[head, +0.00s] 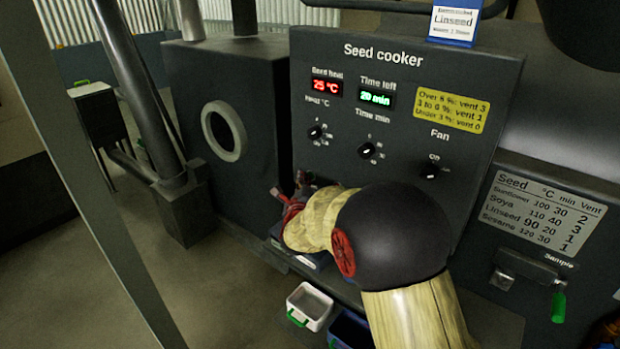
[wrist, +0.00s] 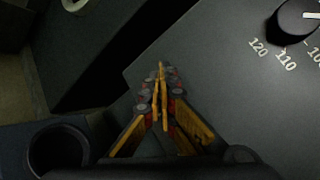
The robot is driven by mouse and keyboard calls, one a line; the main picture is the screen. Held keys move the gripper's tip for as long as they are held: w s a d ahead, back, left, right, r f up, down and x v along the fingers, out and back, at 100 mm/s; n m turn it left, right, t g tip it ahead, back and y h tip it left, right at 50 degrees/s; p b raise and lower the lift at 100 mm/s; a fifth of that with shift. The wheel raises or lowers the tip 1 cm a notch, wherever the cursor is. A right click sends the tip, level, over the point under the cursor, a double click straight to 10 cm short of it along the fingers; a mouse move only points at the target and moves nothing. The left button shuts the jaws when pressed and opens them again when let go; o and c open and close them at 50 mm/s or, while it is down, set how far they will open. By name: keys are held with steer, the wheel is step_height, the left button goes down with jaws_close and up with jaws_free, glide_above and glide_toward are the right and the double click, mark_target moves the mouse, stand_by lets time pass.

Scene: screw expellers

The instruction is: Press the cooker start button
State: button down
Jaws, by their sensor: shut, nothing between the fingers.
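The seed cooker panel (head: 400,75) is dark grey, with a red display (head: 328,88) reading 25 °C and a green display (head: 376,97) reading 20 min. Below them are a heat knob (head: 316,132), a time knob (head: 366,151) and a fan knob (head: 430,171). No start button is visible; my arm covers the lower panel. My gripper (wrist: 160,72) is shut and empty, its tips by the panel's lower left edge. The panel (wrist: 220,85) also shows in the wrist view, with the heat knob (wrist: 296,20) at upper right.
A dark box with a round port (head: 224,131) stands left of the panel. A seed table sign (head: 540,205) and a green-handled sample outlet (head: 559,305) are at right. A white tray (head: 310,306) sits low in front. The floor at left is partly clear.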

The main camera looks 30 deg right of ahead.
steer(key=shift+w+d+b, duration=0.1)
steer(key=shift+d+b, duration=0.1)
steer(key=shift+b, duration=0.1)
steer(key=shift+a, duration=0.1)
stand_by(0.5)
steer(key=shift+s+a+b, duration=0.3)
steer(key=shift+a+b, duration=0.05)
steer(key=shift+a, duration=0.35)
steer(key=shift+s+a+b, duration=0.15)
steer(key=shift+s+a, duration=0.15)
steer(key=shift+a, duration=0.5)
steer(key=shift+s+a+b, duration=0.15)
steer(key=shift+s+a, duration=0.1)
steer(key=shift+a, duration=0.5)
steer(key=shift+s+a+b, duration=0.15)
steer(key=shift+s+a, duration=0.15)
steer(key=shift+a, duration=0.5)
